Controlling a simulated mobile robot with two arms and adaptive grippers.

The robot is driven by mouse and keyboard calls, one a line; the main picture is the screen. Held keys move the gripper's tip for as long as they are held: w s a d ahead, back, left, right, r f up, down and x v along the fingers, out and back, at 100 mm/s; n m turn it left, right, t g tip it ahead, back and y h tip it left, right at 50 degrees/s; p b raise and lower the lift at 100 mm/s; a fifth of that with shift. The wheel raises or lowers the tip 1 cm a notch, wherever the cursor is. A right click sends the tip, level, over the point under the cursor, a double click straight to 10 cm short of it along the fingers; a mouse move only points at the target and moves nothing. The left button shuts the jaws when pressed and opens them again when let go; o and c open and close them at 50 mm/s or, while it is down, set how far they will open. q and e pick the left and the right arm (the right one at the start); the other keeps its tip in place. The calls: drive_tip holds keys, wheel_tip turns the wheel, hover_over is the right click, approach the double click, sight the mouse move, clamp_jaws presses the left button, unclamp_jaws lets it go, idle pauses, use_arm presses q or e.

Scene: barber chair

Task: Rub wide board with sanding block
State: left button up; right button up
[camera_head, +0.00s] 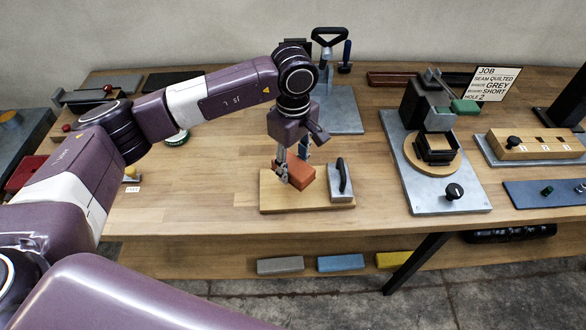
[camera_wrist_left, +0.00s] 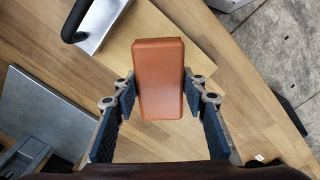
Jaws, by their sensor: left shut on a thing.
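An orange-brown block (camera_head: 302,171) is held in my left gripper (camera_head: 283,174), whose fingers are shut on its sides. The left wrist view shows the block (camera_wrist_left: 161,75) between the two fingers of the left gripper (camera_wrist_left: 160,92). Below it is a pale wooden board (camera_head: 272,192) lying flat on the workbench, also in the left wrist view (camera_wrist_left: 203,38). I cannot tell whether the block touches the board. My right gripper is not in view.
A metal plate with a black handle (camera_head: 341,181) sits on the board's right end. A clamp fixture (camera_head: 428,160) stands further right. A metal base with a black-handled tool (camera_head: 337,112) is behind. Grey, blue and yellow blocks (camera_head: 341,262) lie on the lower shelf.

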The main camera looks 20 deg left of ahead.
use_arm(q)
drive_tip(key=shift+r+p, duration=0.3)
drive_tip(key=shift+r, duration=1)
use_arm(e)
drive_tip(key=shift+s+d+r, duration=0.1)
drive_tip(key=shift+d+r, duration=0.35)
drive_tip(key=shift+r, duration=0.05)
